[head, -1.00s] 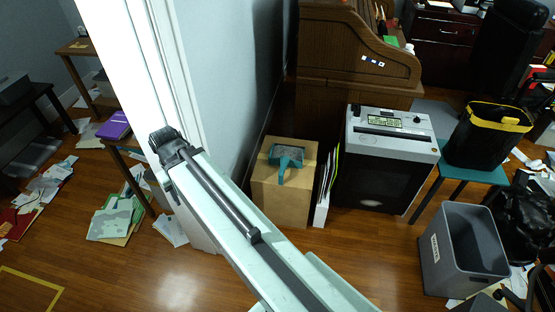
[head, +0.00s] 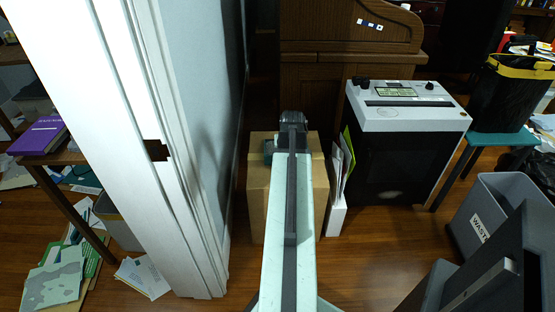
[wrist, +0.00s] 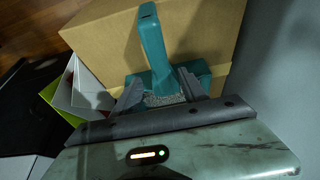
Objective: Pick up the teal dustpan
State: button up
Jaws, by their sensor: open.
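The teal dustpan (wrist: 153,42) lies on top of a cardboard box (wrist: 90,40). In the wrist view its handle points up the picture, away from my gripper, and its pan sits near my fingers. My gripper (wrist: 161,92) is open and empty, its two grey fingers spread to either side of the pan's near part. I cannot tell whether they touch it. In the head view my gripper (head: 292,120) is over the box (head: 258,185), and my arm hides nearly all of the dustpan, leaving a teal edge (head: 268,152) showing at left.
White folders (head: 337,195) stand against the box's right side, beside a grey shredder or printer (head: 405,110). A wall and white door frame (head: 150,150) are close on the left. A grey waste bin (head: 500,215) stands at right.

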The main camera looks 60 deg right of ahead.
jog(key=shift+w+b+x, duration=0.15)
jog(key=shift+b+x, duration=0.45)
jog(key=shift+x, duration=0.05)
jog(key=shift+w+b+x, duration=0.15)
jog(key=shift+b+x, duration=0.45)
jog(key=shift+x, duration=0.1)
jog(key=b+x, duration=0.5)
jog(key=shift+f, duration=0.1)
jog(key=shift+s, duration=0.15)
grip_shut()
